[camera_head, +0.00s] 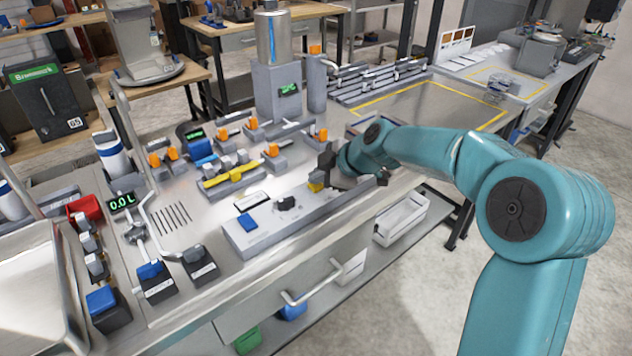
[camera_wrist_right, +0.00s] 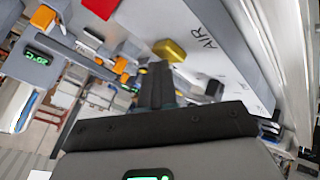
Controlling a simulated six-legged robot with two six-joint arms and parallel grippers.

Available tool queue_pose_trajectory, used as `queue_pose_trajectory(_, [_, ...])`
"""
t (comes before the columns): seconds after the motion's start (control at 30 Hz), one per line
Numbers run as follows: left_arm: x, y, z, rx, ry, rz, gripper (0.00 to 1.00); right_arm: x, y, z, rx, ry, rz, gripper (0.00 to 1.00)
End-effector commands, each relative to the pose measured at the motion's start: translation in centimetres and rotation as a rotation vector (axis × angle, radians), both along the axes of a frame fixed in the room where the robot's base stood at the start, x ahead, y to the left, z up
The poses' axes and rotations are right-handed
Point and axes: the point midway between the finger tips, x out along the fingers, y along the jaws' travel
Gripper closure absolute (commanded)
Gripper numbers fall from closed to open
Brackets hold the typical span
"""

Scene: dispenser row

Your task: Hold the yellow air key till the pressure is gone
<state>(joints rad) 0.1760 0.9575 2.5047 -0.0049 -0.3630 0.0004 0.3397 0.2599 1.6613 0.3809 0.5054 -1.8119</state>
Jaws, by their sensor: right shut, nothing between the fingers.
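The yellow air key (camera_head: 316,186) sits at the right part of a long grey panel (camera_head: 262,238) along the bench's front edge. In the right wrist view the yellow key (camera_wrist_right: 170,50) stands beside the printed word AIR. My right gripper (camera_head: 328,165) is at the key, partly covering it in the head view. In the wrist view its fingers (camera_wrist_right: 161,72) are together and empty, with the tips just short of or against the key; I cannot tell whether they press it. A green-lit display (camera_head: 288,88) is on the grey column behind; its digits are too small to read. My left gripper is not in view.
The same panel carries a blue key (camera_head: 247,222) and a black knob (camera_head: 286,203). Several orange-topped valves and a yellow bar (camera_head: 230,177) stand behind it. A display (camera_head: 122,202) at the left reads 0.0L. A yellow-outlined bench area (camera_head: 430,105) at the right is clear.

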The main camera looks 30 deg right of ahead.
Motion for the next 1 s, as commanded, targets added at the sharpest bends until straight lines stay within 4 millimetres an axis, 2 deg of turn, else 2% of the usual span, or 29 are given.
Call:
queue_pose_trajectory(0.67, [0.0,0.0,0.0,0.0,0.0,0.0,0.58,0.0,0.0,-0.1,0.0,0.003,0.001,1.0])
queue_pose_trajectory(1.0, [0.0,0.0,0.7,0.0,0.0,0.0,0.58,0.0,0.0,1.6,0.0,0.001,0.001,1.0])
